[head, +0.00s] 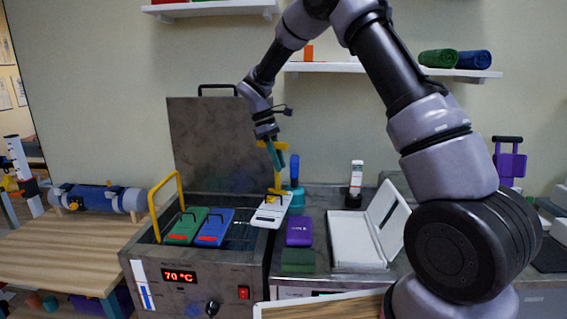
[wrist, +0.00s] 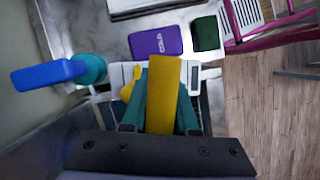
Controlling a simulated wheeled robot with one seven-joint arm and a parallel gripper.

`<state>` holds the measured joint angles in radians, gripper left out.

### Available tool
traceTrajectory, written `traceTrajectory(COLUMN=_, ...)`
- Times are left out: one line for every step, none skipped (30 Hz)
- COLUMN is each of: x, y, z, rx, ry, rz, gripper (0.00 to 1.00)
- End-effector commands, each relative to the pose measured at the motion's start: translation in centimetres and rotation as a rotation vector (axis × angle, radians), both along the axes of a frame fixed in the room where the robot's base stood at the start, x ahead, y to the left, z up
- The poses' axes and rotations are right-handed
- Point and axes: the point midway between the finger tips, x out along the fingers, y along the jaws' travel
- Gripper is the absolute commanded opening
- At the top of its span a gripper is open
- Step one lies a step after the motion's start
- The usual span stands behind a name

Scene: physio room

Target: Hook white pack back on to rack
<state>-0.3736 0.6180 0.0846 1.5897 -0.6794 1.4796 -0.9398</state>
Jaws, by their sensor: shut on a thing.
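My gripper (head: 277,156) is shut on an upright yellow bar (wrist: 162,95), which stands between its teal fingers in the wrist view. In the head view the yellow bar reaches down to a white pack (head: 270,212) with dark marks. The white pack lies slanted at the right rim of the steel heating tank (head: 200,262). Whether bar and pack are joined, and whether the pack touches the rim, I cannot tell. In the wrist view the white pack is mostly hidden behind the fingers. A yellow rack frame (head: 155,200) rises from the tank's left side. A green pack (head: 186,226) and a blue pack (head: 214,228) are at the tank.
A purple pack (head: 299,231) and a dark green pad (head: 298,260) lie right of the tank. A teal bottle (head: 296,200) with a blue top stands close behind. An open white case (head: 352,240) lies farther right. The tank's raised lid (head: 212,140) stands behind.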

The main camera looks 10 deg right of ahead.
Motion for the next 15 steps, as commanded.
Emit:
traceTrajectory(x=0.2, y=0.5, z=0.0, rx=0.001, ry=-0.001, rz=0.001, gripper=0.0)
traceTrajectory(x=0.3, y=0.8, z=0.0, rx=0.001, ry=-0.001, rz=0.001, gripper=0.0)
traceTrajectory(x=0.5, y=1.1, z=0.0, rx=0.001, ry=-0.001, rz=0.002, gripper=0.0)
traceTrajectory(x=0.6, y=1.4, z=0.0, rx=0.0, ry=-0.002, rz=0.003, gripper=0.0)
traceTrajectory(x=0.7, y=1.6, z=0.0, rx=0.0, ry=-0.002, rz=0.002, gripper=0.0)
traceTrajectory(x=0.8, y=2.0, z=0.0, rx=0.0, ry=-0.002, rz=0.002, gripper=0.0)
traceTrajectory(x=0.9, y=2.2, z=0.0, rx=0.0, ry=-0.001, rz=0.001, gripper=0.0)
traceTrajectory(x=1.0, y=2.4, z=0.0, rx=0.0, ry=-0.001, rz=0.001, gripper=0.0)
traceTrajectory(x=1.2, y=2.8, z=0.0, rx=0.0, ry=-0.002, rz=0.002, gripper=0.0)
traceTrajectory(x=1.3, y=3.0, z=0.0, rx=0.0, ry=-0.002, rz=0.002, gripper=0.0)
traceTrajectory(x=1.4, y=3.3, z=0.0, rx=0.001, ry=-0.001, rz=0.001, gripper=0.0)
traceTrajectory(x=1.5, y=3.6, z=0.0, rx=0.001, ry=-0.001, rz=0.001, gripper=0.0)
traceTrajectory(x=1.6, y=3.9, z=0.0, rx=0.001, ry=-0.001, rz=0.001, gripper=0.0)
traceTrajectory(x=1.7, y=4.1, z=0.0, rx=0.001, ry=-0.001, rz=0.001, gripper=0.0)
traceTrajectory(x=1.9, y=4.5, z=0.0, rx=0.001, ry=-0.001, rz=0.002, gripper=0.0)
